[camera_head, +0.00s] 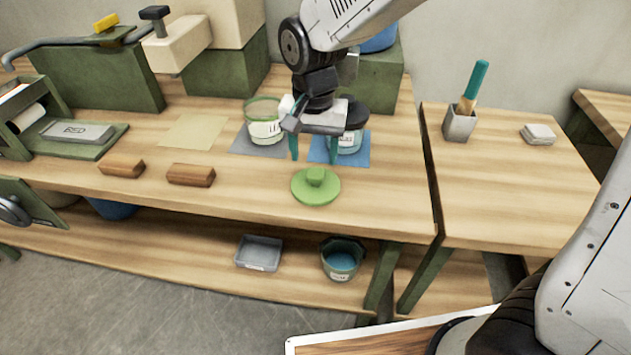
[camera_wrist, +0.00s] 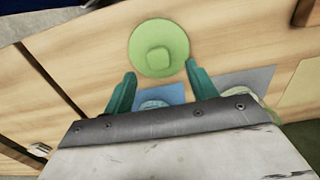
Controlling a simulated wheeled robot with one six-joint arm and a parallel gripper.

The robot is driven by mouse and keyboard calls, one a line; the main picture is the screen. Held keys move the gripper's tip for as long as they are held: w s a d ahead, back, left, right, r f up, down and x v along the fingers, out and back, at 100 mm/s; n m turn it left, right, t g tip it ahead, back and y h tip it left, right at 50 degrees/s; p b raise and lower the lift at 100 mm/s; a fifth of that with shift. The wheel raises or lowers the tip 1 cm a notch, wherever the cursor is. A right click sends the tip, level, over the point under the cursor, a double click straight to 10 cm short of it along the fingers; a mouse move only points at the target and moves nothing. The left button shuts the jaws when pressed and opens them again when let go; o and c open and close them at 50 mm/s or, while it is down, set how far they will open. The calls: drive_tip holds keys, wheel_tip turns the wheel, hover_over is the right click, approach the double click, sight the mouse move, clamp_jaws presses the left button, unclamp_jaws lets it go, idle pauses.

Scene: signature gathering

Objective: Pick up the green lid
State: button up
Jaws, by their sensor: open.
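The green lid (camera_head: 316,187) is a round disc with a square knob on top. It lies flat on the wooden table near the front edge. In the wrist view the lid (camera_wrist: 159,48) is just beyond the fingertips, with its knob roughly centred between them. My gripper (camera_head: 314,152) has two teal fingers spread apart with nothing between them. It hangs above the table, behind the lid in the head view and apart from it. The wrist view also shows my gripper (camera_wrist: 159,78) open and empty.
Behind my gripper, a labelled jar stands on a blue mat (camera_head: 360,151). A green-rimmed jar (camera_head: 264,128) stands on a grey mat (camera_head: 243,143) to its left. Brown blocks (camera_head: 190,175) lie left of the lid. A brush cup (camera_head: 459,123) stands on the right table. Bare wood surrounds the lid.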

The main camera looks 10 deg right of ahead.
sight(316, 173)
drive_tip(key=f, duration=0.5)
drive_tip(key=shift+w+d+f, duration=0.15)
drive_tip(key=shift+d, duration=0.05)
drive_tip(key=c, duration=1)
